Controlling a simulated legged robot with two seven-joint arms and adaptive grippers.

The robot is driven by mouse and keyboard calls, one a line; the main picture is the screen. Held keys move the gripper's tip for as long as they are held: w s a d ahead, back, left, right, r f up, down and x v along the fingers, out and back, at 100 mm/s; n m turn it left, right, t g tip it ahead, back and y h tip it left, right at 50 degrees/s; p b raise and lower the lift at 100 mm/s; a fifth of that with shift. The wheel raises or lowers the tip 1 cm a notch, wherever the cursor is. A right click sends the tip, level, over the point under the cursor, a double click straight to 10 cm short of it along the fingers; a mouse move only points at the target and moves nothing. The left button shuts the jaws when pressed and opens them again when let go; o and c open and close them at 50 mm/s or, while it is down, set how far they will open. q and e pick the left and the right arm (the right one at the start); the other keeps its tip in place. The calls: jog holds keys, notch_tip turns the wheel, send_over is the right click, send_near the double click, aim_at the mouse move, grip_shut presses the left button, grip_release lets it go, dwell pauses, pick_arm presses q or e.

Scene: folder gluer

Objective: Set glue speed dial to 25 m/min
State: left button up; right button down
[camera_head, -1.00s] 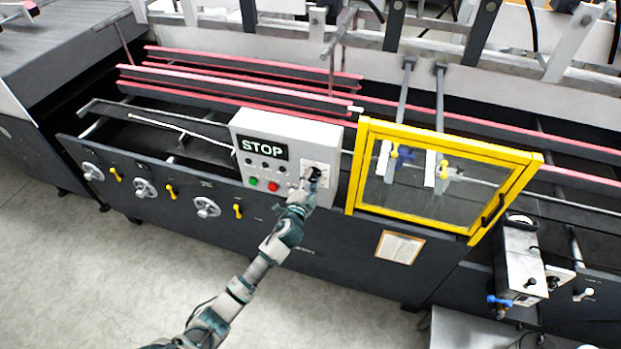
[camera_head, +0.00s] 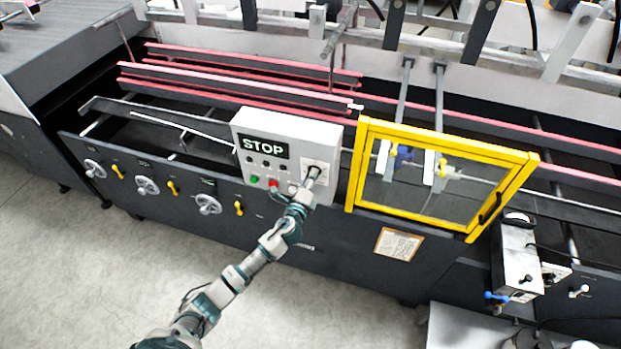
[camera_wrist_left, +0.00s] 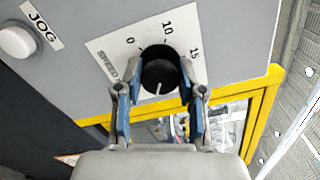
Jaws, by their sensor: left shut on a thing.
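The speed dial is a black round knob (camera_wrist_left: 160,72) on a white plate marked SPEED, with 0, 10 and 15 visible around it in the left wrist view. A short white mark on the knob points toward the bottom of that view; any number there is hidden or out of sight. My left gripper (camera_wrist_left: 157,88) has one blue-padded finger on each side of the knob and is shut on it. In the head view the left gripper (camera_head: 311,177) reaches the right part of the grey control box (camera_head: 325,136) and largely covers the dial. My right gripper is not in view.
The box carries a STOP label (camera_head: 264,147), a green button (camera_head: 254,179) and a red button (camera_head: 273,184). A white JOG button (camera_wrist_left: 17,42) is left of the dial. A yellow-framed guard (camera_head: 452,146) stands close on the right. Open floor lies in front.

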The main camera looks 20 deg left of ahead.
pick_arm(q)
jog(key=shift+f+m, duration=0.3)
jog(key=shift+m, duration=0.5)
jog(key=o, duration=1.1)
jog(key=shift+o, duration=0.2)
jog(key=shift+r, duration=0.1)
jog(key=s, duration=1.1)
jog(key=shift+s+a, duration=0.25)
jog(key=shift+s, duration=0.15)
